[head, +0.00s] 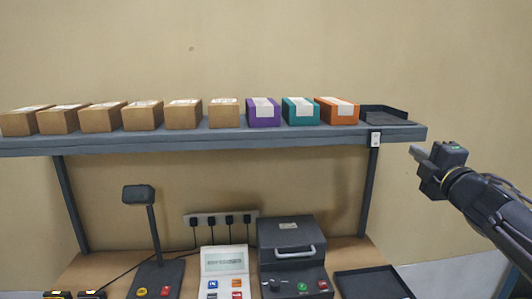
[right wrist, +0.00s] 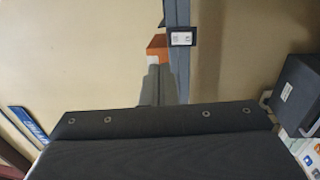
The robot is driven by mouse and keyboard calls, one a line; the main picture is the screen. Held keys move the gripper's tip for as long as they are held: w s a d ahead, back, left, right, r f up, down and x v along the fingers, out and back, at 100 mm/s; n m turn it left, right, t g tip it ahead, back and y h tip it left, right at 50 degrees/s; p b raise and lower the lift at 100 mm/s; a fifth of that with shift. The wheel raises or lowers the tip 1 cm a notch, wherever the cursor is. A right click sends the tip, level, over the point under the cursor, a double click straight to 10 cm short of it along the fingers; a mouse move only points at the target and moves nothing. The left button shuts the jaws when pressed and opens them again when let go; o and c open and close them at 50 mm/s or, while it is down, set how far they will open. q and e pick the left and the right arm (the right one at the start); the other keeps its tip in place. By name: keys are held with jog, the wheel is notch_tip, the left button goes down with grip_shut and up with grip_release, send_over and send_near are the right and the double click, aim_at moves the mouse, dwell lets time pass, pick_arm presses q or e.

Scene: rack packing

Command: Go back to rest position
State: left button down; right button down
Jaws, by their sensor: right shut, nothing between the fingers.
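My right gripper (head: 418,153) is at the right of the head view, beyond the right end of the shelf. It is shut, with nothing between the fingers, and points left. It is apart from the shelf and from everything on it. My left gripper cannot be made out in either view.
The shelf (head: 200,141) holds a row of brown boxes (head: 184,115), a purple box (head: 263,114), a teal box (head: 300,112), an orange box (head: 337,112) and a black tray (head: 395,121). Below are a lamp (head: 152,235), a machine (head: 290,260) and another tray (head: 372,283).

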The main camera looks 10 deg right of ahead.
jog(key=s+a+f+m+g+y, duration=0.3)
jog(key=s+a+f+m+g, duration=0.3)
jog(key=s+a+f+m, duration=0.3)
jog(key=s+a+f+m+g+y+b, duration=0.1)
jog(key=s+a+f+m+g+y, duration=0.2)
jog(key=s+a+f, duration=1.4)
notch_tip(320, 180, down, 6)
jog(key=m+g, duration=0.4)
jog(key=m, duration=0.2)
jog(key=shift+s+g, duration=0.15)
jog(key=shift+g, duration=0.15)
